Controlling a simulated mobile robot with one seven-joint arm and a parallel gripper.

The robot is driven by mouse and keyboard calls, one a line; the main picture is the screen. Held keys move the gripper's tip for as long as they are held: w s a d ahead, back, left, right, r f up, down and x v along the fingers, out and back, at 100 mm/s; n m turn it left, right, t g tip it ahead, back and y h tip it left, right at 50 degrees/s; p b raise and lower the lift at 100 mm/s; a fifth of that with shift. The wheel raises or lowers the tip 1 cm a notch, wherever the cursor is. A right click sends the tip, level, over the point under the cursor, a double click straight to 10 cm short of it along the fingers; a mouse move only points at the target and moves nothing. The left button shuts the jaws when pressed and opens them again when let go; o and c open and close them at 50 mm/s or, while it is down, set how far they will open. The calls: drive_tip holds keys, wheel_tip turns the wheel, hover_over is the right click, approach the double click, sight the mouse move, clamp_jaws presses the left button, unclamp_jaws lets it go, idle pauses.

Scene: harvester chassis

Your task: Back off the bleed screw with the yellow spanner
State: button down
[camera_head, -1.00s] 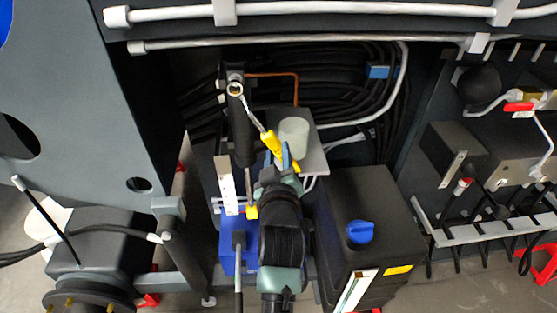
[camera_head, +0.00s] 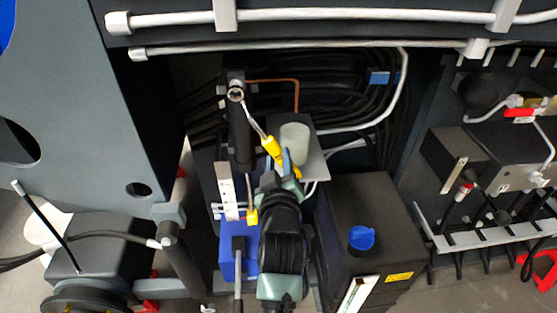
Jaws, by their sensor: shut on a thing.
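The yellow spanner (camera_head: 271,146) has a yellow handle and a silver shank slanting up and left to a ring end (camera_head: 236,94). The ring end is at the top of an upright black cylinder (camera_head: 239,140). I cannot make out the bleed screw itself; the ring covers that spot, and I cannot tell how fully the ring is seated. My gripper (camera_head: 283,167), with blue fingers, is shut on the lower part of the yellow handle, below and right of the ring. The fingers partly hide the handle.
A pale cylindrical cap (camera_head: 294,140) on a grey plate stands close right of the handle. A copper pipe (camera_head: 275,81) and black hoses run behind. A black tank with a blue cap (camera_head: 361,238) is at right, and a blue box (camera_head: 228,250) is below left.

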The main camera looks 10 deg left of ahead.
drive_tip(key=shift+w, duration=0.25)
drive_tip(key=shift+b+x, duration=0.6)
drive_tip(key=shift+x, duration=0.25)
drive_tip(key=shift+a+r, duration=0.15)
drive_tip(key=shift+w+d+r+n+b, duration=0.25)
drive_tip(key=shift+d+r+n, duration=0.3)
drive_tip(key=shift+d, duration=0.15)
drive_tip(key=shift+w+d+r+n+b, duration=0.1)
drive_tip(key=shift+d+r+n+b, duration=0.1)
drive_tip(key=shift+d+r+n, duration=0.4)
drive_tip(key=shift+f, duration=0.1)
drive_tip(key=d+r+n, duration=0.2)
drive_tip(key=shift+w+d+r+t+h+b, duration=0.1)
drive_tip(key=shift+w+r+t+h+b, duration=0.25)
drive_tip(key=shift+t+h, duration=0.05)
